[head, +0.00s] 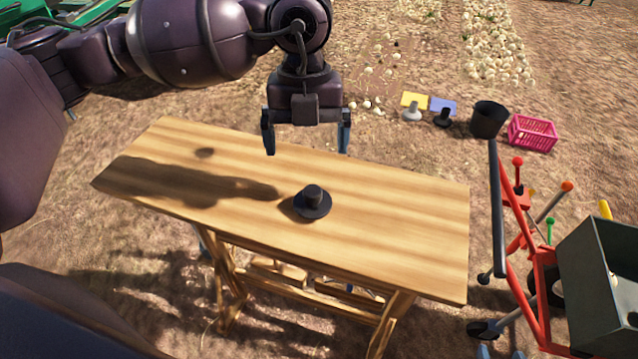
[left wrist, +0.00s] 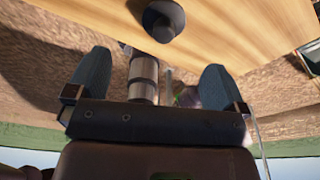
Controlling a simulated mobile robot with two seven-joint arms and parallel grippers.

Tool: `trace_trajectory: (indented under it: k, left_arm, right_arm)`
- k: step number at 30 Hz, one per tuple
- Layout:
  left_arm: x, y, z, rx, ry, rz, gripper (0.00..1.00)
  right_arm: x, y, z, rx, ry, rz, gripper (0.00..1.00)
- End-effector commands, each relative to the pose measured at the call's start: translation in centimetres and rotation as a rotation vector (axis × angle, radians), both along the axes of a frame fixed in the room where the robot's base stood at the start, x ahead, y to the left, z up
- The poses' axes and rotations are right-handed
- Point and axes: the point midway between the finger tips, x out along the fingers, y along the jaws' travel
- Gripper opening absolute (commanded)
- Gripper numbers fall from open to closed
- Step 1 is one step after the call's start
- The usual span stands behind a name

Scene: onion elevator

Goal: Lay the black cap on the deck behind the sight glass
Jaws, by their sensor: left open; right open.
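The black cap (head: 313,201), a round piece with a wide brim and raised middle, lies on the wooden table (head: 400,230). It also shows at the top of the left wrist view (left wrist: 163,18). My left gripper (head: 307,147) is open and empty above the table's far edge, with its fingers pointing down; the cap is nearer to me and apart from it. In the left wrist view the two fingers (left wrist: 153,65) are spread wide. My right gripper is not in view. I cannot make out the sight glass or the deck in these frames.
Right of the table stand a red frame (head: 540,270) with coloured knobs and a dark grey box (head: 605,265). Behind are a black bucket (head: 488,120) and a pink crate (head: 533,134). A metallic cylinder (left wrist: 143,78) shows between the fingers' sides in the wrist view.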

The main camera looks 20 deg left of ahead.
Motion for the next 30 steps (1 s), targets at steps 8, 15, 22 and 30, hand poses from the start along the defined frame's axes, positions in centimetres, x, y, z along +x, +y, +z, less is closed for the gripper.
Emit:
trace_trajectory:
  k: [8,15,22,30]
  left_arm:
    - [-0.6,-0.3,-3.8,-0.001,0.004,-0.001,0.99]
    - [-0.9,-0.5,-5.3,-0.001,0.003,-0.002,0.99]
    - [-1.4,-1.4,-7.9,-0.001,0.005,-0.003,0.99]
    - [-1.6,-1.4,-10.1,-0.001,0.003,-0.003,0.99]
  right_arm:
    - [-1.2,-0.2,-0.8,-0.001,0.032,-0.006,0.6]
    - [-1.0,-0.2,-0.6,-0.001,0.03,-0.005,0.6]
    - [-0.5,-0.2,0.7,-0.002,0.016,-0.002,0.6]
    - [-0.6,-0.2,0.7,-0.003,0.019,-0.001,0.6]
